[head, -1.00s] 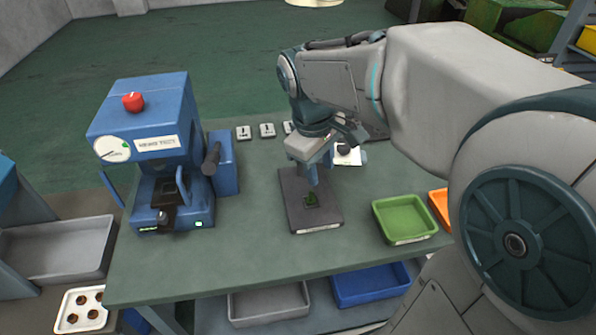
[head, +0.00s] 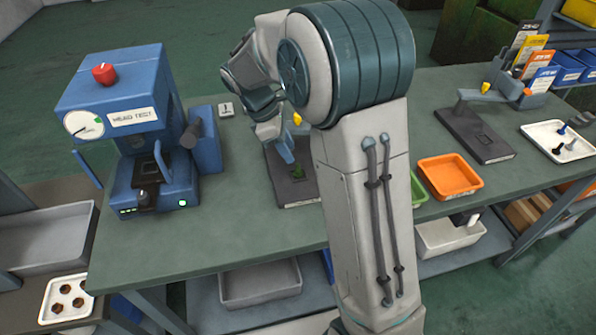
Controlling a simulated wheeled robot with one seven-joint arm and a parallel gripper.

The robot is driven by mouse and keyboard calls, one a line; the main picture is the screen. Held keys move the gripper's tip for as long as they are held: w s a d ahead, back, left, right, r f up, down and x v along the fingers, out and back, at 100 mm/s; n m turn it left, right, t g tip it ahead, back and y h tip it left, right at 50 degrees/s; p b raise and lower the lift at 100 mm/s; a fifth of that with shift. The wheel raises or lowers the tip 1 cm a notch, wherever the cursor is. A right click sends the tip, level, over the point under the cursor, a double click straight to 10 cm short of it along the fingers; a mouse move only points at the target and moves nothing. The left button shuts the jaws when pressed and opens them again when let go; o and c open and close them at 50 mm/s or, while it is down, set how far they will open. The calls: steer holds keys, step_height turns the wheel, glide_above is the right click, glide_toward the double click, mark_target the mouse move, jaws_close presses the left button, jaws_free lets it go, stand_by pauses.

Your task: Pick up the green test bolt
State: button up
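The green test bolt (head: 297,171) is a small dark-green shape standing on the dark flat plate (head: 300,198) on the workbench. My gripper (head: 285,152) is just above and left of the bolt, pointing down at the plate, with its blue-grey finger part showing. My arm hides much of the plate's right side. The gap between the fingers is too small and hidden to tell whether they are open or shut, and I cannot tell if they touch the bolt.
The blue head-test machine (head: 135,130) with a red knob stands left. A green tray (head: 418,188) is partly behind my arm, beside an orange tray (head: 450,176). A second dark plate (head: 475,135) and a white tray (head: 558,140) with bolts lie right. The bench front left is clear.

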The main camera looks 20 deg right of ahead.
mark_target(298, 164)
steer(key=shift+p+x, duration=0.35)
steer(key=shift+x, duration=3.05)
steer(key=shift+w+d, duration=0.1)
steer(key=shift+d, duration=0.05)
jaws_close()
